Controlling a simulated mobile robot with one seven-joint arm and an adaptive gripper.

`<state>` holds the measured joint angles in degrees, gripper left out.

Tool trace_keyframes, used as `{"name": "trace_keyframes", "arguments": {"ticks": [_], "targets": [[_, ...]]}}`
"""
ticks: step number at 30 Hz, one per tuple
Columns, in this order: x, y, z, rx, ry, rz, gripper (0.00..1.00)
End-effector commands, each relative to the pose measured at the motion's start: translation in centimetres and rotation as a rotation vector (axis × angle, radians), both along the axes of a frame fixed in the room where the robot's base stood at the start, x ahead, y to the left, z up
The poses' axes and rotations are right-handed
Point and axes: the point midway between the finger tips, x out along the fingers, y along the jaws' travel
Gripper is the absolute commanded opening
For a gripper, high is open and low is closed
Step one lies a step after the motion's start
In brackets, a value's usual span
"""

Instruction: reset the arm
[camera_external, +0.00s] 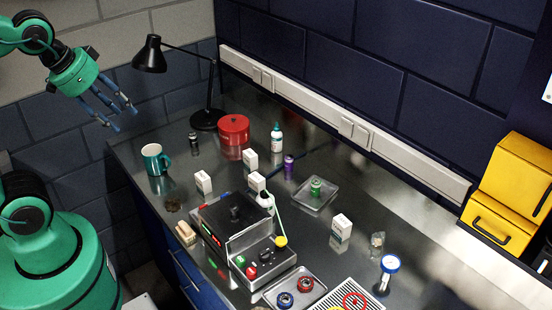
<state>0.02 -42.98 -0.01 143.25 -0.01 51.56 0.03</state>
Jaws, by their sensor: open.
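My gripper (109,110) is at the upper left, raised in the air beyond the left end of the metal bench (330,255). Its blue fingers are spread open with nothing between them. It points down and to the right. My green arm comes in from the upper left edge, and its lower part stands at the lower left. The links between are partly outside the picture.
The teal mug (156,160) and black lamp (150,56) are the things nearest my gripper. A red tin (233,130), several small white boxes (204,182), a metal device (235,225), trays (318,203) and a yellow cabinet (513,185) stand farther right.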

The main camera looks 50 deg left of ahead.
Motion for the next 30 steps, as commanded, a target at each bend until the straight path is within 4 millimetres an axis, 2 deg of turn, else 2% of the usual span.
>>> {"name": "trace_keyframes", "arguments": {"ticks": [12, 30], "targets": [[0.0, 0.0, -5.0, 0.0, 0.001, 0.001, 0.43], [0.0, 0.0, -5.7, 0.0, 0.0, 0.001, 0.43]]}}
